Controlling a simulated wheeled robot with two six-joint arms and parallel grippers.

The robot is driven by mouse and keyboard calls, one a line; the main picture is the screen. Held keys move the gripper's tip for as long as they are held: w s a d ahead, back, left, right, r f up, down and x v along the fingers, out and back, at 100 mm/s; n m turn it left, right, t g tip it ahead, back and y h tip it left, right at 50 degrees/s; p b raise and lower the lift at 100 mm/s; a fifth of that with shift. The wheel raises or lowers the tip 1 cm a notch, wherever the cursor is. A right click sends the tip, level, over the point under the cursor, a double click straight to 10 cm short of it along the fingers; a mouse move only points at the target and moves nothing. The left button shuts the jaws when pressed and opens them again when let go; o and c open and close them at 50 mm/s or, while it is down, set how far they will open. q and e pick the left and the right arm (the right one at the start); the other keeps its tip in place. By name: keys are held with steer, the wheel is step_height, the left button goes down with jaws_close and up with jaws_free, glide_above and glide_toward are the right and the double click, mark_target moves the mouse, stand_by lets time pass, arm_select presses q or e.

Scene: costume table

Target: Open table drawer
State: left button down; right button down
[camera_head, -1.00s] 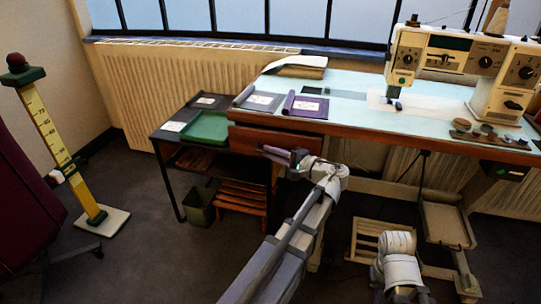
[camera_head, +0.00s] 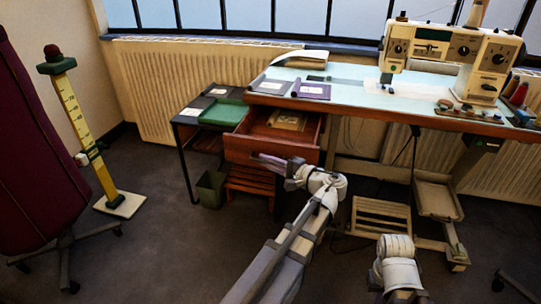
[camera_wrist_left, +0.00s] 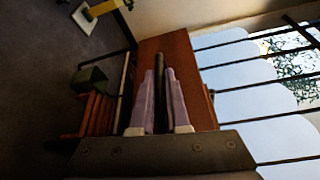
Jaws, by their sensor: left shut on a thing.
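The table drawer (camera_head: 240,148) is wooden and stands pulled out below the left end of the sewing table (camera_head: 345,96). Its inside shows, with a pale patterned item (camera_head: 287,120) lying in it. My left gripper (camera_head: 268,160) is at the drawer front. In the left wrist view its two pale purple fingers (camera_wrist_left: 159,90) are shut on a dark bar handle (camera_wrist_left: 160,76), against the brown drawer front (camera_wrist_left: 185,55). In the head view the gripper hides the handle. Part of my right arm shows at the bottom right, but its gripper does not.
A black side table with a green tray (camera_head: 222,113) stands left of the drawer, with a bin (camera_head: 211,188) below. A sewing machine (camera_head: 450,55) is on the table. The floor between is clear.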

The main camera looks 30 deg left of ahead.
arm_select(q)
steer(key=s, duration=0.2)
steer(key=shift+s+d, duration=0.3)
steer(key=shift+d, duration=0.05)
steer(key=c, duration=0.9)
jaws_free()
steer(key=s+d, duration=0.1)
steer(key=d, duration=0.6)
steer(key=shift+d+r+p, duration=0.3)
steer(key=shift+d+p, duration=0.05)
